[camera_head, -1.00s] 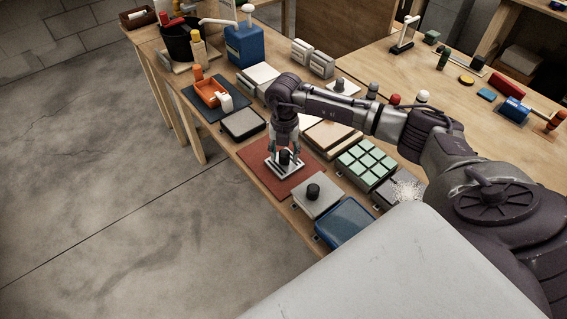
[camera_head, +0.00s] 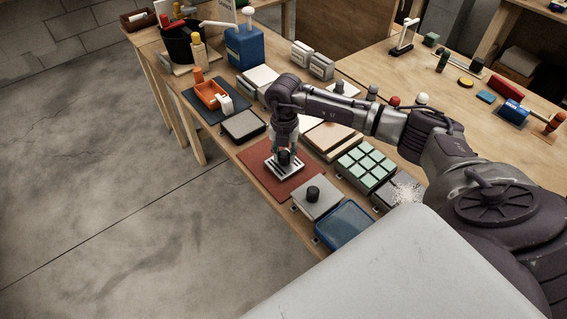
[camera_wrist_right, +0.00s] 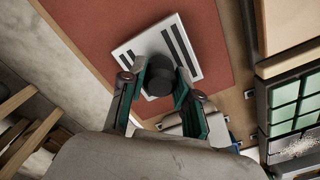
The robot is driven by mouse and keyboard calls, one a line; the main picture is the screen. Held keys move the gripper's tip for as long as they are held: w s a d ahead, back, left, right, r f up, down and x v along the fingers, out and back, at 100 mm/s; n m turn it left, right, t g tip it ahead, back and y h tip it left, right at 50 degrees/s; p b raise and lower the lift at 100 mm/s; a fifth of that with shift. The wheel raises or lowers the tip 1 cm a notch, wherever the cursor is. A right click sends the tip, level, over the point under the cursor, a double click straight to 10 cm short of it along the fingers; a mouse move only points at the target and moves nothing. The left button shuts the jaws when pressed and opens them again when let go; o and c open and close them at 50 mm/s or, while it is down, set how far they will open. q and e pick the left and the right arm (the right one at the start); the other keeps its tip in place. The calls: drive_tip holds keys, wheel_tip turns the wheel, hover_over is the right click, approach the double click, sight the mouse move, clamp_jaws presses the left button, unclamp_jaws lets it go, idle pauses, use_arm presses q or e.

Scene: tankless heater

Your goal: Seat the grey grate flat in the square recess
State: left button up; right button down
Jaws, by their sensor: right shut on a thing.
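The grey grate (camera_head: 271,170), a pale square plate with dark slots and a black upright knob, lies on a red-brown mat (camera_head: 262,184). It also shows in the right wrist view (camera_wrist_right: 188,40). My right gripper (camera_head: 284,153) points down over the grate and is shut on its black knob; in the wrist view, its fingers (camera_wrist_right: 160,85) stand on either side of the knob. The fingers hide part of the grate. I cannot make out the square recess for certain. My left gripper is not in view.
A grey plate with a black knob (camera_head: 325,206) and a blue tray (camera_head: 344,224) lie to the lower right of the mat. A green-tiled block (camera_head: 366,161) is to the right. A grey pad (camera_head: 243,123) lies to the upper left. The floor is clear left of the bench.

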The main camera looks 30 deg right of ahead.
sight(284, 153)
drive_tip(key=shift+r+p, duration=0.4)
drive_tip(key=shift+r, duration=0.3)
drive_tip(key=shift+r, duration=0.1)
drive_tip(key=shift+r+p, duration=1.8)
drive_tip(key=shift+r, duration=0.65)
